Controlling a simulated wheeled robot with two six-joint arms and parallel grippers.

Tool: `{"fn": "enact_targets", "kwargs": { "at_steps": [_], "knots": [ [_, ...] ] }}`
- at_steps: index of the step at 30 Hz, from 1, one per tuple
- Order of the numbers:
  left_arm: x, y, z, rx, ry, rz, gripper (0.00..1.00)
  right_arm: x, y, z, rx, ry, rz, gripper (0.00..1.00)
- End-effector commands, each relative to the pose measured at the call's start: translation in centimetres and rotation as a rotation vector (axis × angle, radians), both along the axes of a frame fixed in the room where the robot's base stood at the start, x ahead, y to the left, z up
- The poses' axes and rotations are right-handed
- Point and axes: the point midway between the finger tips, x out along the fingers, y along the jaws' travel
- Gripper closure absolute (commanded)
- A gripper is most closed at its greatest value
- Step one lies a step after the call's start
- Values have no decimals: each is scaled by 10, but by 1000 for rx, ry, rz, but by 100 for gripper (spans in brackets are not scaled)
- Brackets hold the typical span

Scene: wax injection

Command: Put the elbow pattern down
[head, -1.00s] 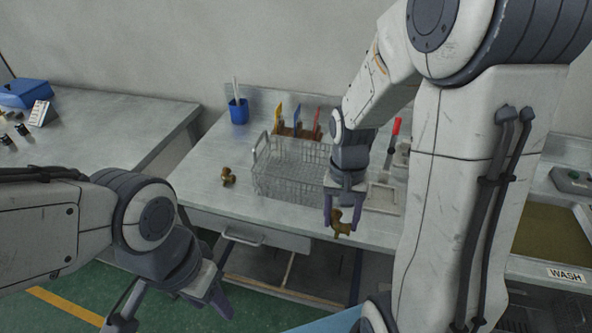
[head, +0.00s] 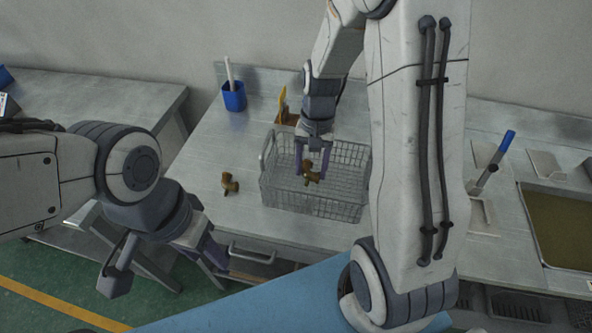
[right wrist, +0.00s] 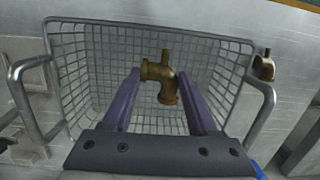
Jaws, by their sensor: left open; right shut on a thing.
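The brown elbow pattern (head: 312,172) is between the fingers of my right gripper (head: 312,165), which is shut on it over the wire basket (head: 345,208). In the right wrist view the elbow pattern (right wrist: 163,84) shows between the purple fingers, with the basket's mesh (right wrist: 80,60) behind it. I cannot tell how far it is above the basket floor. A second brown pattern (head: 230,183) stands on the table to the left of the basket. My left gripper (head: 165,280) is open and empty at the lower left, in front of the table.
A blue cup (head: 234,97) and a yellow-topped holder (head: 283,105) stand at the back of the table (head: 220,150). A basin (head: 560,230) and a blue-handled tool (head: 495,160) lie to the right. Table left of the basket is mostly clear.

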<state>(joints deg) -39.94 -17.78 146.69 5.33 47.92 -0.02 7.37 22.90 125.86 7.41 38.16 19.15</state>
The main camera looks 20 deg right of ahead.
Motion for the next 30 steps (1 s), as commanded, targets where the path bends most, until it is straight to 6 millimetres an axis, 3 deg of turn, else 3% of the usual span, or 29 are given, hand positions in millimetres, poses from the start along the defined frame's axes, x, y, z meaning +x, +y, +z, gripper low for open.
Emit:
{"fn": "enact_targets", "kwargs": {
  "at_steps": [6,10,21,30],
  "knots": [
    [0,0,11,0,0,0,50,41,19,-26,0,1,1,94],
    [0,0,13,0,0,0,50,54,25,-35,-1,-1,0,94],
    [0,0,21,0,0,0,50,57,26,-75,0,0,-1,94],
    [0,0,20,0,0,0,50,57,26,-78,0,-2,-1,94]
  ]
}}
